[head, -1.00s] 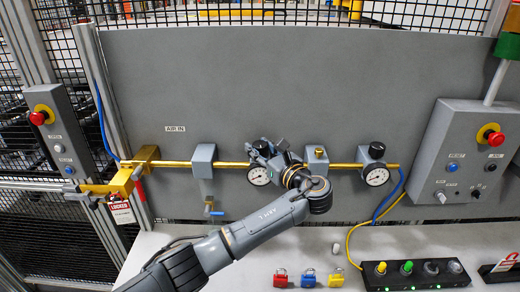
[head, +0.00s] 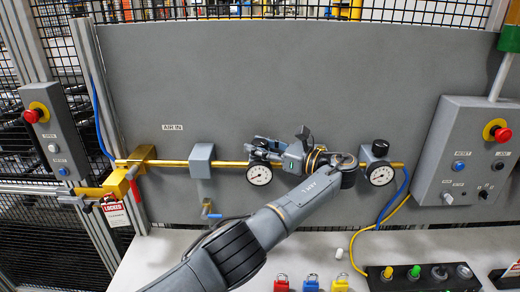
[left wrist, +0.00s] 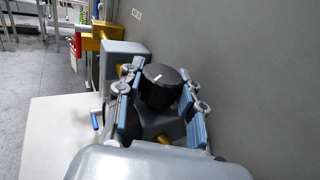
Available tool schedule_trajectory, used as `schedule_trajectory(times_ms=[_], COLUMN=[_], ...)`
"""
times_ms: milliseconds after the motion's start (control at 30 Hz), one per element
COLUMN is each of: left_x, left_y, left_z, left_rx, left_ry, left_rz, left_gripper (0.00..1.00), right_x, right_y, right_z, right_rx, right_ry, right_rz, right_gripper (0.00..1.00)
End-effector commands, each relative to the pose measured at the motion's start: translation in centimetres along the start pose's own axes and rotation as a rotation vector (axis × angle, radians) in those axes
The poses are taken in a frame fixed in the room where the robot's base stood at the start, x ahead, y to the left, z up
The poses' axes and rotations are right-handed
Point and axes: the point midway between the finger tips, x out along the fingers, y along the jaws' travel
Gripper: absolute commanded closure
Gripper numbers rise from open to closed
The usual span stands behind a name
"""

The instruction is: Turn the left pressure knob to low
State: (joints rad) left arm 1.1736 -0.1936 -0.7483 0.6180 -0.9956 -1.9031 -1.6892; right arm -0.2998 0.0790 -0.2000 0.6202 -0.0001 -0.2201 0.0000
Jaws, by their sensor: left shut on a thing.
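In the head view the gripper mostly hides this knob. My left gripper (head: 266,148) reaches it from the right, just above the left gauge (head: 259,174), and is shut on it. The right pressure knob (head: 380,147) is black and stands clear above the right gauge (head: 380,174). My right gripper is not in view.
A brass air pipe (head: 230,164) runs along the grey panel, with a grey block (head: 201,160) on it. A control box (head: 465,150) stands at the right. Red, blue and yellow padlocks (head: 311,283) and a black button strip (head: 420,278) lie on the bench.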

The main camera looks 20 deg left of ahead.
Motion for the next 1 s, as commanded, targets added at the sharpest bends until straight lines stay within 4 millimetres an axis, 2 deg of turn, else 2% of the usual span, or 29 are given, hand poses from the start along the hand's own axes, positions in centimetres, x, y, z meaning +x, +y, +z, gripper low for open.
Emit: schedule_trajectory(times_ms=[433,467,567,867,1000], left_x=[0.0,0.0,0.0,0.0,0.0], left_y=[0.0,0.0,0.0,0.0,0.0], left_z=[-0.2,-0.2,-0.1,0.0,1.2], left_rx=[0.002,0.002,0.002,0.000,-0.002], left_ry=[0.003,0.003,0.003,0.001,0.001], left_rz=[0.006,0.006,0.006,0.005,0.005], left_gripper=[0.94,0.58,0.38,0.38,0.38], right_x=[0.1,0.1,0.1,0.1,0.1], right_y=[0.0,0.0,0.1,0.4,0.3], right_z=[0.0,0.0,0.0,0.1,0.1], right_rx=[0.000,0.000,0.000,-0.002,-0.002], right_ry=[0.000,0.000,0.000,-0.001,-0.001], right_rz=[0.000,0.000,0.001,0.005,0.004], right_gripper=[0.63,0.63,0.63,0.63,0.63])
